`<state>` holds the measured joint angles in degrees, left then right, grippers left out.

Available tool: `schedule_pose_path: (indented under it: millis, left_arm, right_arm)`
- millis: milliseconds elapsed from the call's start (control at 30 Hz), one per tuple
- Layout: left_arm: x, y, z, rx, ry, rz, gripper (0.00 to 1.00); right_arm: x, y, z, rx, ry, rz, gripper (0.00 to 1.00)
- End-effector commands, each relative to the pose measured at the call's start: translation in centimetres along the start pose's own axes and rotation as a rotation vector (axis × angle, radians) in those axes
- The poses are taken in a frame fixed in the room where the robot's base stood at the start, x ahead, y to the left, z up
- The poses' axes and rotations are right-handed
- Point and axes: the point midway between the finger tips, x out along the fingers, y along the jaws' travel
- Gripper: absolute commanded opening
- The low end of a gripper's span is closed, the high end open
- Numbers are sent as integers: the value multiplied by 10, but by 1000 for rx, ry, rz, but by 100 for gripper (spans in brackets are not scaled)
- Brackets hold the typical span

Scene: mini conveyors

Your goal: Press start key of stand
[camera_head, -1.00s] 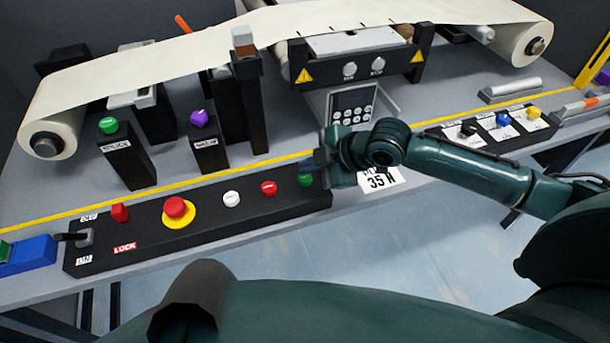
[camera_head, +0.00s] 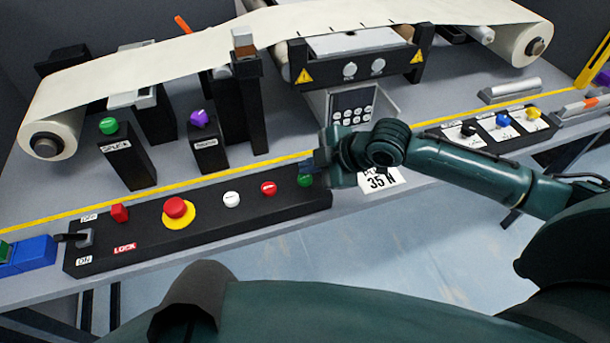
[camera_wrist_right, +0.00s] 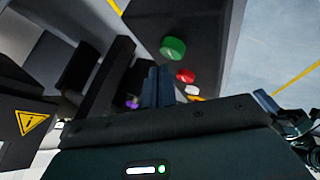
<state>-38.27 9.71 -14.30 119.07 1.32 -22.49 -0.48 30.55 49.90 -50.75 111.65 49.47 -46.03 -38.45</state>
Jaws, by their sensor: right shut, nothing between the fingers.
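A black control panel (camera_head: 150,238) lies along the table's front edge. Its green button (camera_head: 305,180) is at the right end, beside a red button (camera_head: 269,188) and a white button (camera_head: 232,199). My right gripper (camera_head: 316,165) is shut and empty, close to the green button and partly covering that end of the panel. In the right wrist view, the green button (camera_wrist_right: 172,48) shows beyond the closed fingers (camera_wrist_right: 158,88), with no clear contact. Which button is labelled start cannot be read. My left gripper is not in view.
A red emergency button (camera_head: 174,207) on a yellow base and a lever (camera_head: 82,238) are further left on the panel. A keypad stand (camera_head: 352,106) is behind my right gripper. Black posts with green (camera_head: 108,126) and purple (camera_head: 199,118) knobs stand behind the yellow line.

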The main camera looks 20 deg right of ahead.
Motion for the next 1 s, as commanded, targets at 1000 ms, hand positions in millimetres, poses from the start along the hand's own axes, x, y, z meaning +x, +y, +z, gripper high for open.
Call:
schedule_pose_path:
  millis: [1000]
  left_arm:
    - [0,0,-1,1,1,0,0]
  right_arm:
    - [6,-5,4,0,0,0,0]
